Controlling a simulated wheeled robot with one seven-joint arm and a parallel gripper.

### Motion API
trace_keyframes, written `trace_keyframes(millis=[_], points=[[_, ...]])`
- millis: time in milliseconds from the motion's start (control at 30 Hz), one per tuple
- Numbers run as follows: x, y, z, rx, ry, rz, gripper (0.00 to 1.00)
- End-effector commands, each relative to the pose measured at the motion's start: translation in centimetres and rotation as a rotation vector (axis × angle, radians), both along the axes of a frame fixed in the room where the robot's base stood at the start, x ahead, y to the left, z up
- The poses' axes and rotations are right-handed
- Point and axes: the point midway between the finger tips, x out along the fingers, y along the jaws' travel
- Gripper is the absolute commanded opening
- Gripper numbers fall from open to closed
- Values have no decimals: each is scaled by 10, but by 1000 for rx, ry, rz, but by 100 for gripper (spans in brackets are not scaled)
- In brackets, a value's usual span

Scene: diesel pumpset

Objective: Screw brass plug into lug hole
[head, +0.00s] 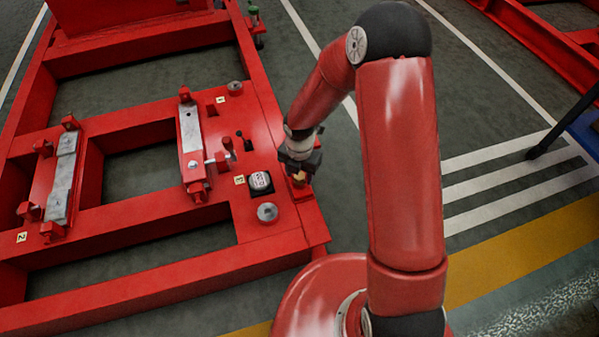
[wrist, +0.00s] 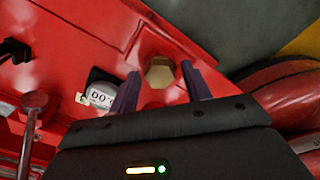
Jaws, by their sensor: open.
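The brass plug (wrist: 159,72) has a hexagonal head and shows in the wrist view at the edge of the red frame. In the head view a small brass-coloured part of it (head: 299,179) shows just below my gripper (head: 301,166). In the wrist view my gripper (wrist: 160,88) is open, with one dark finger on each side of the plug head. I cannot tell whether the fingers touch it. The lug hole is not visible; the plug head or my gripper may hide it.
A white-faced gauge (head: 260,181) sits on the red frame (head: 285,232) left of my gripper. A round metal stud (head: 267,212) stands nearer to me. A T-shaped handle (wrist: 34,105) stands at left in the wrist view. Open floor lies right of the frame.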

Motion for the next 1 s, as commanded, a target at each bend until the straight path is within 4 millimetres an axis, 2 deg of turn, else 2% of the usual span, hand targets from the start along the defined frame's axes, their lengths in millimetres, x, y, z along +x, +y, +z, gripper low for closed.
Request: trace_keyframes(millis=[267,867,900,1000], points=[[0,0,0,0,0,212,48],[1,0,0,0,0,215,48],[1,0,0,0,0,215,47],[1,0,0,0,0,215,34]])
